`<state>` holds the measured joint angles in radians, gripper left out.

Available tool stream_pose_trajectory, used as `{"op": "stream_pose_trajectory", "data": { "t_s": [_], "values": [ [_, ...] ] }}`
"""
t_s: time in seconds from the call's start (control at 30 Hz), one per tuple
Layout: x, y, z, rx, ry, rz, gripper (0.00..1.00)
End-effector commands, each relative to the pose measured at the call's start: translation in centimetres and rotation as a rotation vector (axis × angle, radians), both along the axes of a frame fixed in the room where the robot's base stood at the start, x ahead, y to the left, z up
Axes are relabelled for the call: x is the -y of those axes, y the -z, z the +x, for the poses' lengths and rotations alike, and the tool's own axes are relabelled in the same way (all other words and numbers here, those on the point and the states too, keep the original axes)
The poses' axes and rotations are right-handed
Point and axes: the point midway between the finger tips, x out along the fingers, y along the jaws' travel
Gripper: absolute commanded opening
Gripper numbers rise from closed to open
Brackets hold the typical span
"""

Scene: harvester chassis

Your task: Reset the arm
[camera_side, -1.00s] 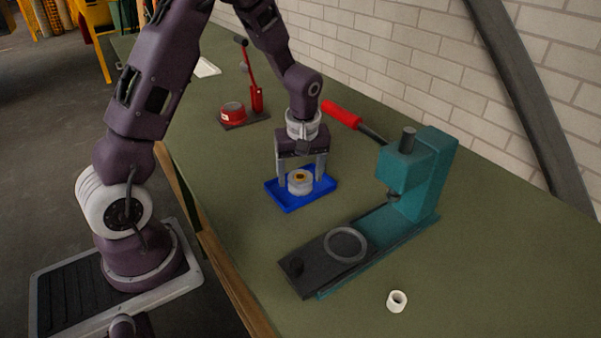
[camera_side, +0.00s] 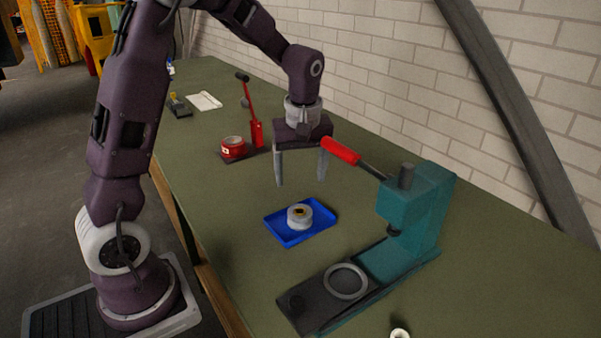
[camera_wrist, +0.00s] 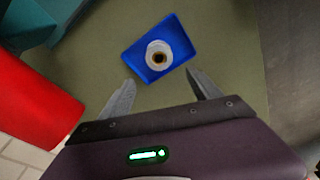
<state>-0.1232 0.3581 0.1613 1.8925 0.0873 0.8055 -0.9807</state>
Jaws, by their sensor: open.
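My gripper (camera_side: 301,169) is open and empty, raised above the table with its fingers pointing down. It also shows in the wrist view (camera_wrist: 160,95), its two fingers spread apart. Below it, a blue tray (camera_side: 284,236) lies on the table. A whitish round part (camera_side: 299,217) with a yellowish-brown centre sits in the tray, clear of the fingers. In the wrist view the tray (camera_wrist: 138,65) and the round part (camera_wrist: 159,55) lie beyond the fingertips.
A teal press (camera_side: 415,212) with a red-handled lever (camera_side: 340,151) stands right of my gripper, the handle close to a finger. A red device (camera_side: 234,148) stands behind left. A white ring (camera_side: 399,333) lies at the front edge. A brick wall runs behind.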

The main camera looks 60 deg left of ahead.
Motion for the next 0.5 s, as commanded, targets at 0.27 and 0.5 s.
{"op": "stream_pose_trajectory", "data": {
  "t_s": [0.27,0.5],
  "values": [
    [0.3,-2.7,-0.1,0.085,0.005,-0.012,0.73],
    [5.9,-13.9,-7.2,0.427,0.336,-0.013,0.73]
  ]
}}
